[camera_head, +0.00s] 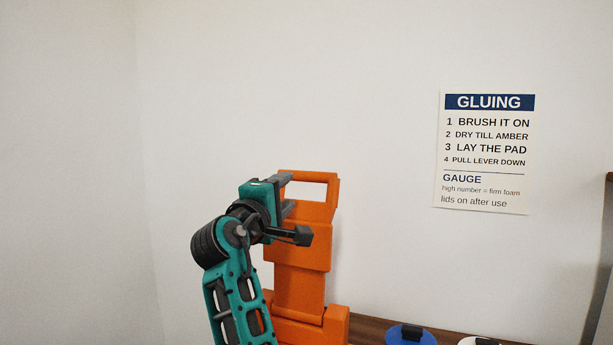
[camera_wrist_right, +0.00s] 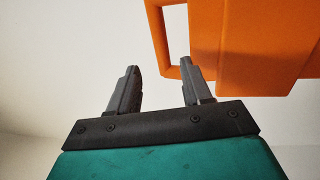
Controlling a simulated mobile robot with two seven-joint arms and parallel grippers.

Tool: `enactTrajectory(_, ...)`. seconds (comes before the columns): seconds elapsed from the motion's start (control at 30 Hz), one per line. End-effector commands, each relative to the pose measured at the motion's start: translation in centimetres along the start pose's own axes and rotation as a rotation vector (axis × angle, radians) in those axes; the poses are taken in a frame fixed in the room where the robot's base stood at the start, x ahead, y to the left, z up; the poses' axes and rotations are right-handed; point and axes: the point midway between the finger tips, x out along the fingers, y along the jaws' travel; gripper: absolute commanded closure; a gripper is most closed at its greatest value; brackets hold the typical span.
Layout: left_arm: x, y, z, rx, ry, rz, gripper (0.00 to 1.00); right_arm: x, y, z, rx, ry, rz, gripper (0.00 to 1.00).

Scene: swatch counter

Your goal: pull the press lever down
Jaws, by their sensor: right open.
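The press (camera_head: 299,288) is a tall orange body standing against the wall. Its lever appears to be the orange piece at the top with an open loop handle (camera_head: 315,176); it is raised. My right gripper (camera_head: 290,192) is open at the left side of this handle. In the right wrist view the two dark fingers (camera_wrist_right: 157,68) are spread, and one side bar of the orange handle (camera_wrist_right: 154,32) appears between them in the picture. The right-hand finger overlaps the loop's lower corner. I cannot tell whether they touch. My left gripper is not in view.
A brown wooden counter (camera_head: 372,328) runs along the bottom right. A blue round item (camera_head: 400,337) and a white one (camera_head: 468,342) with dark tops sit there, cut off by the frame. A gluing poster (camera_head: 487,150) hangs on the wall. The space above the press is clear.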

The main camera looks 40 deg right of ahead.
Motion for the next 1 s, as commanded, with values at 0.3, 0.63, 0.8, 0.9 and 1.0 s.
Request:
enactTrajectory(0.3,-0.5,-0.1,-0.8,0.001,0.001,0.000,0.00,6.7,0.1,0.1,-0.001,-0.003,-0.001,0.51)
enactTrajectory(0.63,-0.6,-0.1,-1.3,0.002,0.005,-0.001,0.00,10.9,0.0,0.1,-0.001,-0.001,-0.001,0.51)
enactTrajectory(0.8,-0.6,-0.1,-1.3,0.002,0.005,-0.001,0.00,11.3,-0.1,0.1,0.001,-0.001,-0.002,0.51)
enactTrajectory(0.9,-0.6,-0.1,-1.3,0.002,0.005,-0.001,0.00,11.3,-0.1,0.1,0.001,-0.001,-0.002,0.51)
enactTrajectory(1.0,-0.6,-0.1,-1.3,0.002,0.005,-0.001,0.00,11.2,-0.1,0.1,0.000,-0.001,-0.002,0.53)
